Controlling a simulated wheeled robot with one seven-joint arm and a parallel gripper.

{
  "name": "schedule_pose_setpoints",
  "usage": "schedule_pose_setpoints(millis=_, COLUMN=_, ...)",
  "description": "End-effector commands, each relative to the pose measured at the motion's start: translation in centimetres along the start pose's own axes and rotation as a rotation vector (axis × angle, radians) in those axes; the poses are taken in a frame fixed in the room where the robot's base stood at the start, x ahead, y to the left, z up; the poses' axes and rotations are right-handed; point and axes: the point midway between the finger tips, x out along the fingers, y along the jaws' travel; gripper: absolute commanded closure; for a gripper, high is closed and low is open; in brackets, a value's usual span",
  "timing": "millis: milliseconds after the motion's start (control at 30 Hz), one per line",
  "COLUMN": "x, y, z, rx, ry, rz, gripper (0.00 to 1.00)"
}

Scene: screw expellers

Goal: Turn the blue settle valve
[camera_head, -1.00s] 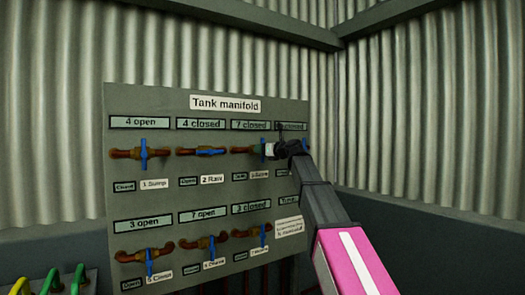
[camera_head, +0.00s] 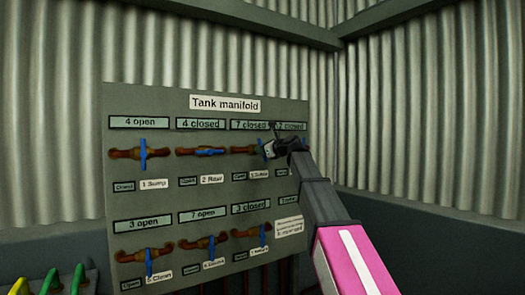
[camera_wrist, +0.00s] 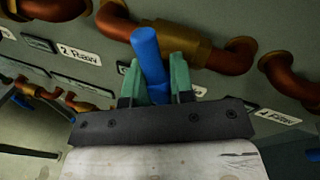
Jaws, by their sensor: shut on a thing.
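The grey manifold panel (camera_head: 215,190), titled "Tank manifold", carries two rows of brown pipes with blue valve handles. My gripper (camera_wrist: 158,75) is at the third valve of the top row, under a "7 closed" display (camera_head: 249,125). In the wrist view its green fingers are shut on the blue handle (camera_wrist: 146,45), one on each side. The handle stands out from a brass valve body (camera_wrist: 178,42) and lies across the pipe at a slant. In the head view my gripper (camera_head: 268,149) largely hides this valve, and its small label is too blurred to read surely.
The second top-row valve (camera_head: 208,151) sits to the left, its handle along the pipe. The lower-row valve (camera_head: 262,232) is below my gripper. My arm covers the panel's right edge. Green and yellow levers (camera_head: 52,280) stand at the lower left.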

Motion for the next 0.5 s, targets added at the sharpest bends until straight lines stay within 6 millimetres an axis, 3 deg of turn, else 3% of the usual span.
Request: schedule_pose_setpoints(millis=500, x=-0.02, y=0.93, z=-0.19, rx=-0.451, ry=0.121, rz=0.012, gripper=1.0)
